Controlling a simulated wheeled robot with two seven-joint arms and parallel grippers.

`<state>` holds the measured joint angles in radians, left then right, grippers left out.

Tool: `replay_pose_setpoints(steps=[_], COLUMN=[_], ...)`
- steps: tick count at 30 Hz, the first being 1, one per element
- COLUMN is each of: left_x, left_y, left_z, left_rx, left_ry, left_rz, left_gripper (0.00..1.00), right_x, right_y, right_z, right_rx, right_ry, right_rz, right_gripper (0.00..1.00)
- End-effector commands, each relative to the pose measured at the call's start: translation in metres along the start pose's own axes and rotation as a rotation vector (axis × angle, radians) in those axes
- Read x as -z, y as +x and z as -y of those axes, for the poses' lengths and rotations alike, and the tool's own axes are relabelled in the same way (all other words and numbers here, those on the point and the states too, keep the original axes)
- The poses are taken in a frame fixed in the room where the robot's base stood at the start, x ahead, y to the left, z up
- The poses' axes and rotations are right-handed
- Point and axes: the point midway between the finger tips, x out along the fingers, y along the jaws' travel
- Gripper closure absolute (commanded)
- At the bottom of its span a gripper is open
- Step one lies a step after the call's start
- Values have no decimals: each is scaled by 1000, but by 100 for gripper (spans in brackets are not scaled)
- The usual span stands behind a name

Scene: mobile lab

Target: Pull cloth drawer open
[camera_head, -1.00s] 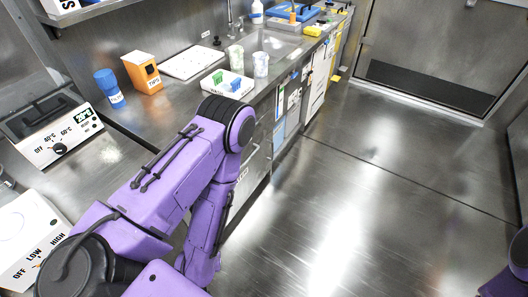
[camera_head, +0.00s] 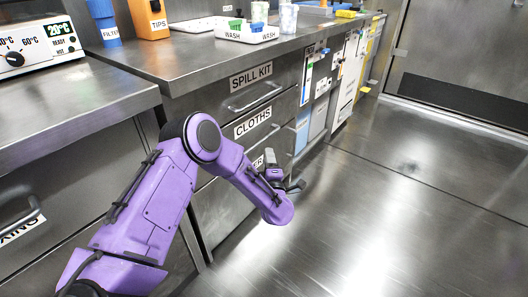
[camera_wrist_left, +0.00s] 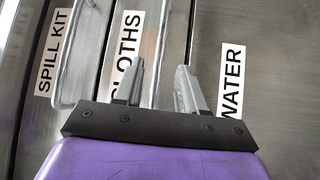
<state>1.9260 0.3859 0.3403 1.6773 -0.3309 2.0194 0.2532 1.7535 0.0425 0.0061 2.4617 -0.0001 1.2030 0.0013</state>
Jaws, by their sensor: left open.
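The cloth drawer, labelled CLOTHS (camera_head: 252,123), is the middle front in a steel cabinet and looks shut. Its label also shows in the left wrist view (camera_wrist_left: 127,50). Its bar handle (camera_wrist_left: 161,45) runs up the wrist picture beside the label. My left gripper (camera_head: 285,173) is open and empty in front of the drawers, below the CLOTHS label in the head view. In the wrist view its two fingers (camera_wrist_left: 158,88) appear on either side of the handle's line; whether they reach around the bar I cannot tell. My right gripper is not in view.
The SPILL KIT drawer (camera_head: 251,77) is above, with its own handle (camera_wrist_left: 63,60). A front labelled WATER (camera_wrist_left: 232,80) is below. The counter above holds a white wash tray (camera_head: 247,35), an orange tips box (camera_head: 150,18) and a blue filter bottle (camera_head: 103,22). Floor to the right is clear.

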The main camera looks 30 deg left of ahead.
Motion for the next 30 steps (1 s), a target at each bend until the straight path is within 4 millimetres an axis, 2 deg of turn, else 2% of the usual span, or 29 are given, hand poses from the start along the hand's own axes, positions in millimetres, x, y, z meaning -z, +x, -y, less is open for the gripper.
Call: replay_pose_setpoints(steps=[6, 10, 15, 22, 23, 24, 26, 29, 30], left_x=[2, 1, 1, 1, 1, 1, 1, 1, 6], left_y=[50, 73, 87, 88, 88, 88, 88, 88, 92], left_z=[4, 4, 2, 1, 1, 1, 1, 1, 2], left_rx=[1, 1, 3, 3, 3, 3, 3, 3, 4], left_ry=[2, 4, 6, 6, 6, 6, 6, 7, 7], left_rz=[-4, -1, 1, 2, 2, 2, 2, 3, 1], left_gripper=[60, 60, 60, 60, 66, 79, 99, 100, 100], right_x=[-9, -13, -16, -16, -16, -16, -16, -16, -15], right_y=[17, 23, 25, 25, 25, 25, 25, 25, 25], right_z=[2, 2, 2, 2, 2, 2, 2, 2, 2], right_rx=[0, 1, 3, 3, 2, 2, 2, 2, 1], right_ry=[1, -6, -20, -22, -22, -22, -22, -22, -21], right_rz=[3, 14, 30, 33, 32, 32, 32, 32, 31], right_gripper=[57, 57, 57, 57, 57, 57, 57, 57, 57])
